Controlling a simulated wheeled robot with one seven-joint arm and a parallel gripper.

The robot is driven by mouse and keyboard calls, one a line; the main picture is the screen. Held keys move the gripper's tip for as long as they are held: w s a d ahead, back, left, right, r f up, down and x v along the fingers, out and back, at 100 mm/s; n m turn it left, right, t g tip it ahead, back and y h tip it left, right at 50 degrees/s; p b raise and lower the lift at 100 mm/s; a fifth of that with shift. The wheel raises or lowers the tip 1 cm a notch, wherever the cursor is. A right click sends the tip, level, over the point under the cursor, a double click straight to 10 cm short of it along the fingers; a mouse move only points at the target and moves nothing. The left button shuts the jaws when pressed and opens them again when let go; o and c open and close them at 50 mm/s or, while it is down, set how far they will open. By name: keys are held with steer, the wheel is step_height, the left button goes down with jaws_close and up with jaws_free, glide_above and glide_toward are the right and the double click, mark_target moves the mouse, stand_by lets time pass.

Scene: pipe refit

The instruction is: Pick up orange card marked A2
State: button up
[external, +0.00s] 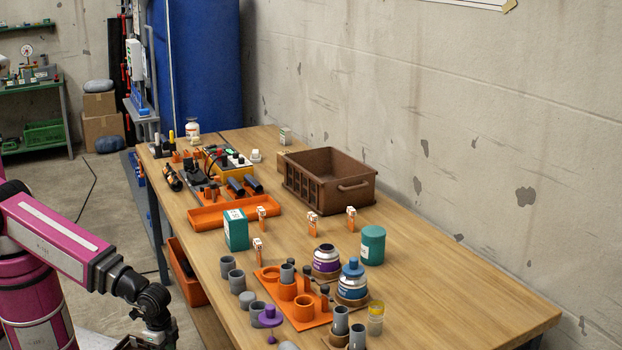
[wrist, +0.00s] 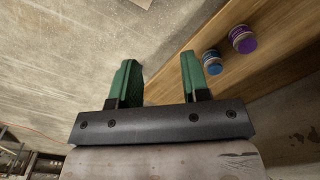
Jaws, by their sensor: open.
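Several small upright orange-and-white cards stand on the wooden table in the external view: one card (external: 262,218) beside the teal box, one (external: 312,223) in the middle, one (external: 350,217) further right, and one (external: 258,251) nearer the front. Their markings are too small to read, so I cannot tell which is A2. My gripper (wrist: 158,62) shows in the wrist view with its two green fingers apart and nothing between them. No card shows in the wrist view. In the external view my arm is at the lower left, off the table, and the gripper itself is not visible.
On the table (external: 455,290) are a teal box (external: 236,230), a teal cylinder (external: 373,246), a purple-labelled jar (external: 326,262), a blue-lidded jar (external: 352,284), an orange fixture plate (external: 270,275), grey pipe pieces and a brown crate (external: 330,190). The right front of the table is clear.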

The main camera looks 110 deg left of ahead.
steer(key=shift+o, duration=0.6)
